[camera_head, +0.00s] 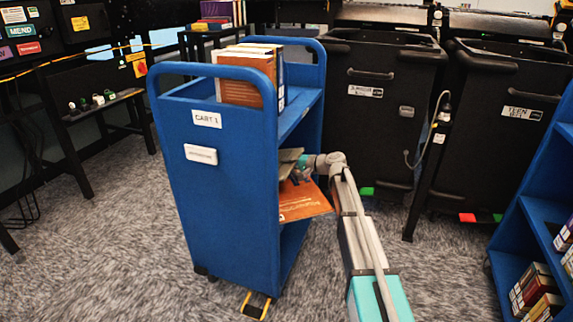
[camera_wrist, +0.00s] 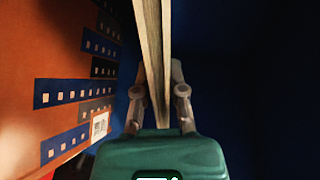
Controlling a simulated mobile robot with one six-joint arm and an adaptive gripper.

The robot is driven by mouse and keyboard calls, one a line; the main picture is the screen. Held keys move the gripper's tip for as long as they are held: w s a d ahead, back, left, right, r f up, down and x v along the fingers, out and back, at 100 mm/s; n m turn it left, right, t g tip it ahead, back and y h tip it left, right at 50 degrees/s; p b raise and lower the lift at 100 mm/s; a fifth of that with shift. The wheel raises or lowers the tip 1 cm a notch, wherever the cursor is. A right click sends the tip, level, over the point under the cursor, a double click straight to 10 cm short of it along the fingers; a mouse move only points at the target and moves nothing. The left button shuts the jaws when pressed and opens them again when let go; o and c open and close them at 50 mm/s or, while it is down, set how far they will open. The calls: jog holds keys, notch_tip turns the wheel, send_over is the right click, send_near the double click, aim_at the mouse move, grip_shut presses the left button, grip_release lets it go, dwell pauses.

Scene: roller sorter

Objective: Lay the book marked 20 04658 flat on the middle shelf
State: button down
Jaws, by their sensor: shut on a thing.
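My gripper (camera_wrist: 160,95) is shut on a thin book (camera_wrist: 153,50), seen nearly edge-on with its pale page edges between the two fingers. Its number cannot be read. In the head view my gripper (camera_head: 303,163) reaches from the right into the open side of the blue cart (camera_head: 222,175), below the top shelf (camera_head: 300,116). A grey-green flat piece at the gripper may be the held book; I cannot tell. An orange book (camera_head: 303,203) lies roughly flat below the gripper and sticks out of the cart's side. The middle shelf surface is mostly hidden.
Several books (camera_head: 245,88) stand on the cart's top shelf. An orange cover with blue bars and a label (camera_wrist: 85,90) is close beside the held book in the wrist view. Black bins (camera_head: 375,100) stand behind, and a blue bookcase (camera_head: 545,215) at right.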

jog(key=shift+f, duration=0.1)
dwell(0.3)
jog(key=c, duration=0.6)
grip_release()
jog(key=shift+c, duration=0.2)
jog(key=shift+s, duration=0.3)
